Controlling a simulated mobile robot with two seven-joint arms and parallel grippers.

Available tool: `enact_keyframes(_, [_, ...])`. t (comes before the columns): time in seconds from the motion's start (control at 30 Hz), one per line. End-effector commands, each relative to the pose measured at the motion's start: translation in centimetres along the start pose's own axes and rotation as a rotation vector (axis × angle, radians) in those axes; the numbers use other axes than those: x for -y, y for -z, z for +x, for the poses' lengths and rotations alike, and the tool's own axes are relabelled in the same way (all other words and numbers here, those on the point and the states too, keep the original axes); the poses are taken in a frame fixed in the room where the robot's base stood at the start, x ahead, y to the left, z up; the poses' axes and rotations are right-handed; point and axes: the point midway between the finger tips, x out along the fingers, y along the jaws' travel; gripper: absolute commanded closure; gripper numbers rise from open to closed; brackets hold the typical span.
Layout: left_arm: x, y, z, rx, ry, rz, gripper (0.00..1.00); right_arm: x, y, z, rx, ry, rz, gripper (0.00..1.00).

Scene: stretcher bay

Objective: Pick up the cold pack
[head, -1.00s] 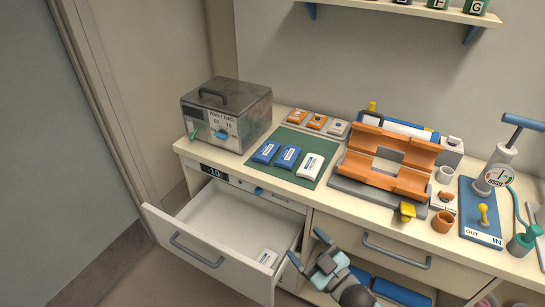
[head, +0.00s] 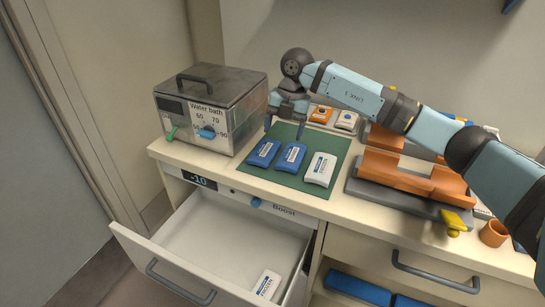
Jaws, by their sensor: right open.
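Which pack is the cold pack cannot be told, as the labels are too small to read. Two blue packs, a left one (head: 263,153) and a right one (head: 291,157), lie on a green mat (head: 262,180) on the counter. A white pack (head: 320,169) lies to their right. Another white pack (head: 267,284) lies in the open drawer (head: 222,239), near its front right corner. My right gripper (head: 284,128) is open and empty, fingers pointing down, over the back of the mat by the blue packs. My left gripper is out of view.
A metal water bath (head: 211,105) stands left of the mat. Small orange and white packs (head: 320,114) lie behind it, partly behind my arm. An orange cradle (head: 405,176) on a grey base stands to the right. The open drawer juts out in front, mostly empty.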

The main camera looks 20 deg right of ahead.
Motion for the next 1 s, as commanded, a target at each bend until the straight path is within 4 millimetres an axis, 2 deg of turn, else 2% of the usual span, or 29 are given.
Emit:
enact_keyframes(0.03, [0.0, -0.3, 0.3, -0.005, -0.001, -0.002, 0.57, 1.0, -1.5, -1.1, 0.055, 0.046, 0.042, 0.23])
enact_keyframes(0.1, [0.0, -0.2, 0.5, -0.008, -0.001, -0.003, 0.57, 1.9, -2.6, -2.5, 0.106, 0.092, 0.087, 0.23])
enact_keyframes(0.23, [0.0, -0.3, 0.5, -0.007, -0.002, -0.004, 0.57, 2.9, -3.6, -3.2, 0.146, 0.13, 0.127, 0.23])
enact_keyframes(0.37, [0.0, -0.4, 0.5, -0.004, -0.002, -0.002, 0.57, 3.2, -3.8, -1.3, 0.145, 0.135, 0.13, 0.23])
enact_keyframes(0.6, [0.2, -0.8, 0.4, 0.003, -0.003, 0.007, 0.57, 3.7, -4.4, 3.2, 0.144, 0.131, 0.128, 0.23])
enact_keyframes(1.0, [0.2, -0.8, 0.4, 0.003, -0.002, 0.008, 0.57, 4.2, -4.6, 6.4, 0.143, 0.13, 0.126, 0.23])
